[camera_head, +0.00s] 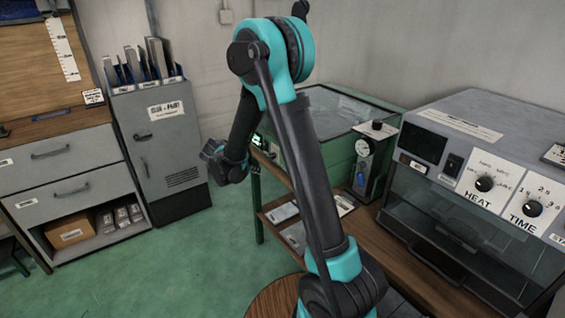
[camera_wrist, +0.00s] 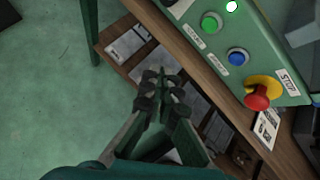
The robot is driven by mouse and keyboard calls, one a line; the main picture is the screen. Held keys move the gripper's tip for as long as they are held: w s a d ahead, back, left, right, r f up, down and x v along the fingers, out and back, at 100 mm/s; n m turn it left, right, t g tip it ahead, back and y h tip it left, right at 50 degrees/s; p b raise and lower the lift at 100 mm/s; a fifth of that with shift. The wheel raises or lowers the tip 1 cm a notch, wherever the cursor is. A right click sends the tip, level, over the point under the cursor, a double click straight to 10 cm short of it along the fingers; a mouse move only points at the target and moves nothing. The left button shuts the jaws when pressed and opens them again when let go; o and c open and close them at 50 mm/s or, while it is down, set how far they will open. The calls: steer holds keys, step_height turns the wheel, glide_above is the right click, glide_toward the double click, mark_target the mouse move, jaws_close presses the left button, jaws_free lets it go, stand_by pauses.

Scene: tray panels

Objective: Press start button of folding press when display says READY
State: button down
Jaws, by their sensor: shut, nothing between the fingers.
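A green machine (camera_head: 290,150) stands behind my arm in the head view. Its sloped panel (camera_wrist: 262,55) fills the upper right of the wrist view. The panel has a green button (camera_wrist: 211,23), a blue button (camera_wrist: 237,58) and a red stop knob (camera_wrist: 257,97) on a yellow base. The small labels by the green and blue buttons are hard to read. A bright light (camera_wrist: 232,6) shows at the top edge; no display text is readable. My gripper (camera_wrist: 163,88) is shut and empty, left of and apart from the panel. It also shows in the head view (camera_head: 210,152).
A grey machine (camera_head: 475,150) with HEAT and TIME knobs stands on the right. A wooden shelf (camera_wrist: 195,60) with papers and metal pieces lies below the panel. A grey cabinet (camera_head: 160,145) stands at the left. Green floor (camera_wrist: 55,85) is clear left of the gripper.

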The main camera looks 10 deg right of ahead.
steer(key=shift+d, duration=0.1)
steer(key=w+d, duration=0.3)
steer(key=d, duration=0.5)
steer(key=shift+w, duration=0.2)
steer(key=shift+d, duration=0.1)
stand_by(1.3)
steer(key=shift+w+d, duration=0.15)
steer(key=shift+d, duration=0.15)
steer(key=shift+w+d, duration=0.2)
steer(key=shift+d, duration=0.3)
stand_by(0.8)
stand_by(0.3)
steer(key=shift+s+a, duration=0.35)
steer(key=shift+a, duration=0.55)
